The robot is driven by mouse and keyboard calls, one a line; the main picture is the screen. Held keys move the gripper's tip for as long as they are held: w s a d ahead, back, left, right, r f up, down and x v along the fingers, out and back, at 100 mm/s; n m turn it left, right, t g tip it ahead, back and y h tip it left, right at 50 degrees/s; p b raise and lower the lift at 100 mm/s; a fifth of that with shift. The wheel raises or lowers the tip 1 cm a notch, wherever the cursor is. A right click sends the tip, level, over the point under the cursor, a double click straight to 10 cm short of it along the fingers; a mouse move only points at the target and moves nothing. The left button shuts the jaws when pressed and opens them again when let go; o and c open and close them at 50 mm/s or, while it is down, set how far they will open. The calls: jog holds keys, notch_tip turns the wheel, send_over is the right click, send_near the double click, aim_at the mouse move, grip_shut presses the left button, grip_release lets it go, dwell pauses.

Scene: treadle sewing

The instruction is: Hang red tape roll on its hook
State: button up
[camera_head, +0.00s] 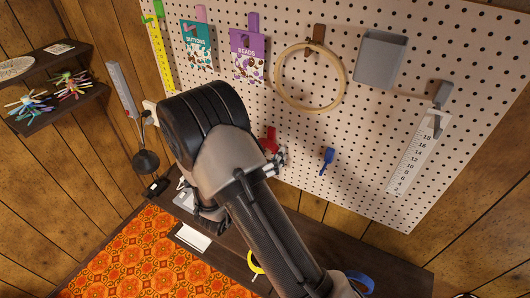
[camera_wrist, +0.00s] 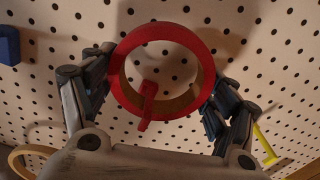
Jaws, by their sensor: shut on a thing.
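The red tape roll (camera_wrist: 204,60) is between the two fingers of my gripper (camera_wrist: 163,72) in the wrist view, close to the pegboard, with its open ring facing the camera. The red hook (camera_wrist: 147,91) shows inside the ring's hole, and its end crosses the lower rim in the picture. I cannot tell whether the roll rests on the hook.
The blue hook (camera_head: 327,160) is empty, right of my wrist. A yellow tape roll (camera_head: 255,263) and a blue one (camera_head: 360,281) are by the dark tabletop. An embroidery hoop (camera_head: 342,88), grey bin (camera_head: 380,60) and ruler (camera_head: 418,152) hang on the pegboard (camera_head: 300,18).

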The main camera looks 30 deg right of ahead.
jog(key=o, duration=1.1)
jog(key=shift+c, duration=0.2)
jog(key=shift+a, duration=0.1)
jog(key=v, duration=1.2)
